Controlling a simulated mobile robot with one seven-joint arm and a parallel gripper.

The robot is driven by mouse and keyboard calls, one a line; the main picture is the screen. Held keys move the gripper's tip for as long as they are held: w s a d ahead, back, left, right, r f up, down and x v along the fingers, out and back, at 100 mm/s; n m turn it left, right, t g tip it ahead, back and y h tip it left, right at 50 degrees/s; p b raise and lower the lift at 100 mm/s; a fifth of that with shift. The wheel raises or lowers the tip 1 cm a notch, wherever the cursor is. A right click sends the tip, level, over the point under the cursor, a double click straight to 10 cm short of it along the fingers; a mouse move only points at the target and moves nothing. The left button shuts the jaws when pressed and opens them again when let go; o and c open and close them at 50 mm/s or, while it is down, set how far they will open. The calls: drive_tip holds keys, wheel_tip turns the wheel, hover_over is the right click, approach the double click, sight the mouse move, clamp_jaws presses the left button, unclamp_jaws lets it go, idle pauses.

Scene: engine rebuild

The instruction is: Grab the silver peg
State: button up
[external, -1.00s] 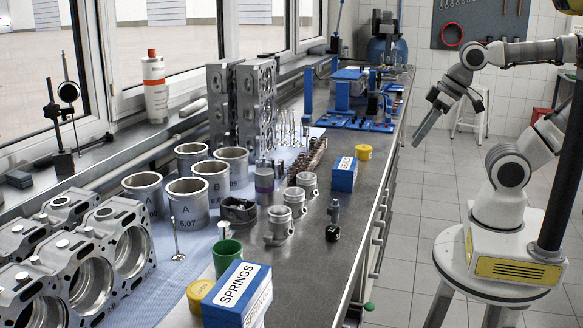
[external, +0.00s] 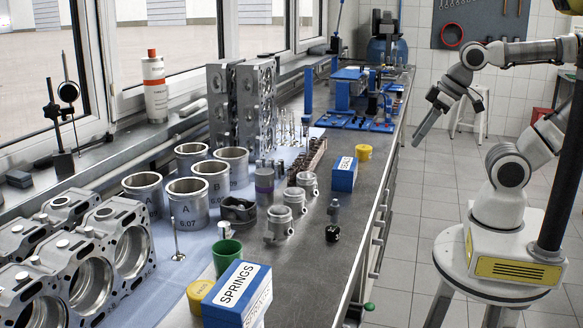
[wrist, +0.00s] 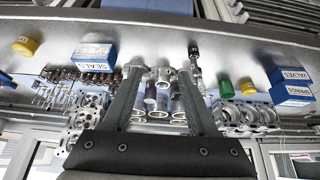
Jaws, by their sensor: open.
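A small silver peg-like piece (external: 333,211) stands on the dark bench top, right of the pistons, with a black-and-silver fitting (external: 332,232) in front of it. Another short silver cylinder (external: 224,229) stands behind the green cup; I cannot tell for sure which one is the silver peg. My gripper (external: 417,141) is off the bench's right side, above the floor, pointing down and left, apart from everything. In the wrist view my gripper (wrist: 160,73) is open and empty, its two fingers framing the distant pistons. The dark fitting (wrist: 194,51) shows just beyond the right fingertip.
The bench holds a green cup (external: 227,257), a SPRINGS box (external: 238,292), a SEALS box (external: 344,174), yellow caps (external: 364,152), pistons (external: 279,222), cylinder liners (external: 187,205) and engine blocks (external: 92,270). Bare bench top (external: 315,275) lies along the right edge.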

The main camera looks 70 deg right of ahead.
drive_tip(key=shift+o, duration=0.9)
